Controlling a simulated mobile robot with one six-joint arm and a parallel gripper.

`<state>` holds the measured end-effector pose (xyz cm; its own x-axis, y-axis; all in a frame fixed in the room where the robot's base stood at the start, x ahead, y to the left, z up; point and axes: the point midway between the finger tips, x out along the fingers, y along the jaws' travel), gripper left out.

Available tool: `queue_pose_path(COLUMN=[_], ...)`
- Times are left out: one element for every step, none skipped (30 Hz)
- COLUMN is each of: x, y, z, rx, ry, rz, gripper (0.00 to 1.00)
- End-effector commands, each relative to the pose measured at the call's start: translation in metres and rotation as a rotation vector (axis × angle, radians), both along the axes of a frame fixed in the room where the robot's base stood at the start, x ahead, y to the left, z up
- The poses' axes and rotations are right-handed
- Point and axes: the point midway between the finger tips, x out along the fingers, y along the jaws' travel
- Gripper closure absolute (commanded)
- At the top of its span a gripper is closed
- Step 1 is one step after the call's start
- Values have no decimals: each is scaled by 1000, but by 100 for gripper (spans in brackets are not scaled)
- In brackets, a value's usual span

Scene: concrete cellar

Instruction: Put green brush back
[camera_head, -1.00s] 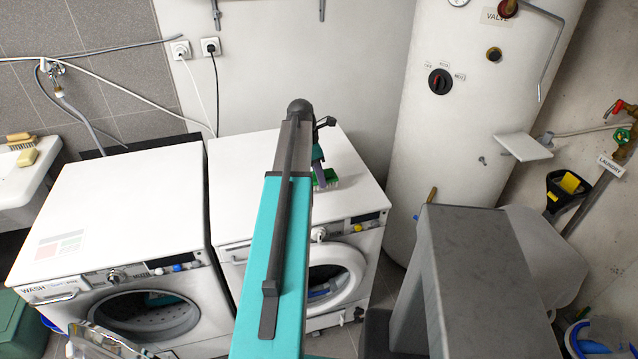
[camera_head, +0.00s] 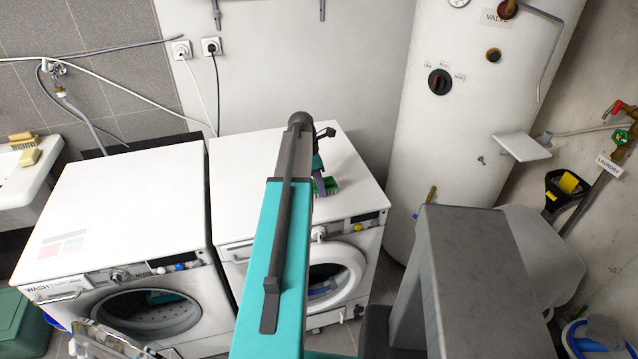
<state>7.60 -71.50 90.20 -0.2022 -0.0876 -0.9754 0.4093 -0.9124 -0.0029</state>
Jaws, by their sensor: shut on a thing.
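The green brush (camera_head: 331,186) is on or just above the white top of the right-hand machine (camera_head: 358,172), near its front edge. Only its green part shows to the right of my arm. My gripper (camera_head: 319,184) is at the brush, pointing down, and is shut on it. My teal and grey arm hides part of the gripper and the left side of the brush. I cannot tell whether the brush touches the machine top.
A white washing machine (camera_head: 125,200) stands to the left with its top clear. A white boiler (camera_head: 470,130) rises behind on the right, with a small white shelf (camera_head: 522,147). A sink (camera_head: 22,185) with sponges is at far left. A black holder (camera_head: 566,190) hangs on the right wall.

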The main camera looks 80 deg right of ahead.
Motion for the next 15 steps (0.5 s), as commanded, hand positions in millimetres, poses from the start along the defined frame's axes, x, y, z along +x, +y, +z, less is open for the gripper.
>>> queue_pose_path(x=[0, 0, 0, 0, 0, -1, -1, -1, -1, -1, -1, -1, -1, -1, -1], y=[0, 0, 0, 0, 0, 0, 0, 0, 0, 0, 0, 0, 0, 0, 0], z=[-1, -2, -2, -3, -3, -3, -3, -3, -2, -2, -2, -2, -2, -2, -2], rx=[0, 0, 0, 0, 0, 1, 1, 1, 1, 1, 1, 1, 1, 1, 0], ry=[0, 0, 0, 0, 0, 0, 0, 0, 0, 0, 0, 0, 0, 0, 0], rz=[0, 0, 0, 0, 0, -1, -1, -1, -1, -1, -1, -1, -1, -1, -1], gripper=[100, 100, 100, 100, 61, 54, 49, 47, 47, 47, 47, 47, 47, 47, 47])
